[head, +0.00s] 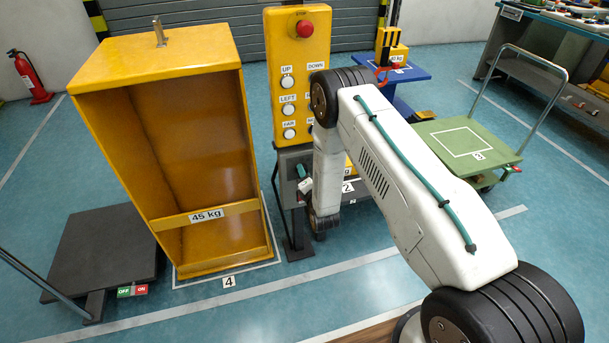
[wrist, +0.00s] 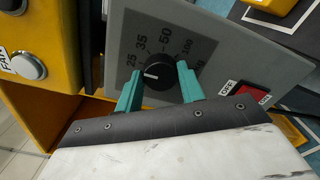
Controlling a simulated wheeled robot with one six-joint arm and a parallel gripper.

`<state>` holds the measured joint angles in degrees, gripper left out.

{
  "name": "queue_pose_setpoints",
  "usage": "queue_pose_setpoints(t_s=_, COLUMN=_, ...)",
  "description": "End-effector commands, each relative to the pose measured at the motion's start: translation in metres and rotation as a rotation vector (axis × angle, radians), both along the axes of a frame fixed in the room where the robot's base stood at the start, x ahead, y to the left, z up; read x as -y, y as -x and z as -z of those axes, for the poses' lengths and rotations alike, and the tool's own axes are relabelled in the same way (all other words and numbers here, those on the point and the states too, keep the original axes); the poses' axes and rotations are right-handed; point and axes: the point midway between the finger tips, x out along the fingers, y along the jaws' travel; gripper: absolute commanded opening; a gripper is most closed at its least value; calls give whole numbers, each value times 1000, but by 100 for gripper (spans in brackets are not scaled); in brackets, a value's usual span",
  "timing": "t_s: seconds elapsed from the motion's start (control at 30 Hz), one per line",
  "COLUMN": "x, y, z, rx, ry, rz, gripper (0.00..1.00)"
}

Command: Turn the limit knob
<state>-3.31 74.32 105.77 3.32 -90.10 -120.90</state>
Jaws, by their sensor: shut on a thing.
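The limit knob (wrist: 158,75) is a round black knob with a white pointer line, on a grey panel (wrist: 222,52) in the wrist view. Numbers including 25, 35, 50 and 100 ring it, and the pointer faces left, near the 25 side. My gripper (wrist: 158,82) has its two teal fingers on either side of the knob, shut on it. In the head view, my gripper's teal part (head: 301,171) shows beside the grey box (head: 287,165) under the yellow button panel. My arm hides much of that box, and the knob cannot be seen there.
A red OFF/ON switch (wrist: 250,93) sits right of the knob. The yellow button panel (head: 297,75) with a red stop button (head: 304,28) stands above the box. A tall yellow 45 kg frame (head: 165,140) stands close on the left. Green floor (head: 250,310) is clear in front.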

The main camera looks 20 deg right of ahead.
Motion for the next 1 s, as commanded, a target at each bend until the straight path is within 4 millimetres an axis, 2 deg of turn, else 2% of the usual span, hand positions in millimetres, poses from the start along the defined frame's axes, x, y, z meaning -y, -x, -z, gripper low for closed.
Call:
queue_pose_setpoints(t_s=0.03, x=-1, y=1, z=1, rx=-2, ry=0, rz=-1, gripper=47)
queue_pose_setpoints(t_s=0.1, x=0, y=0, z=1, rx=-2, ry=0, rz=-1, gripper=60)
queue_pose_setpoints(t_s=0.43, x=0, y=4, z=1, rx=-1, ry=-1, rz=0, gripper=60)
queue_pose_setpoints(t_s=0.8, x=0, y=62, z=1, rx=-3, ry=-1, rz=-2, gripper=60)
queue_pose_setpoints(t_s=1.0, x=-1, y=78, z=1, rx=-2, ry=-1, rz=-1, gripper=60)
